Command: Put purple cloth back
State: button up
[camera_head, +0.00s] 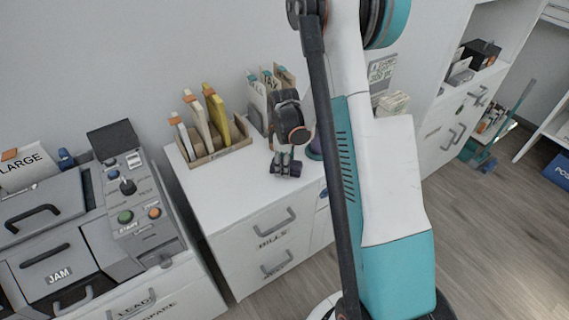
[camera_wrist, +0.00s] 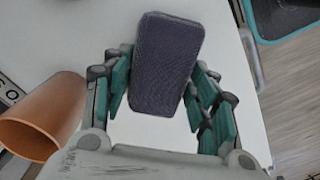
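The purple cloth (camera_wrist: 165,62) is a dark, textured, block-like piece. In the wrist view it sits between the fingers of my gripper (camera_wrist: 160,88), with a teal finger close against each long side. My gripper looks shut on it, though the contact is partly hidden. In the head view my gripper (camera_head: 284,160) points down over the white desk top, with a dark piece at its tips. I cannot tell whether the cloth touches the desk.
An orange cup (camera_wrist: 40,115) lies left of my gripper in the wrist view. A wooden holder (camera_head: 218,150) with files stands at the back of the white cabinet (camera_head: 250,215). A grey machine (camera_head: 130,190) is at left. Clear desk top lies in front of the holder.

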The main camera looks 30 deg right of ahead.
jog(key=shift+o, duration=1.1)
jog(key=shift+r, duration=0.1)
notch_tip(320, 180, up, 12)
jog(key=p, duration=0.5)
jog(key=shift+r, duration=0.1)
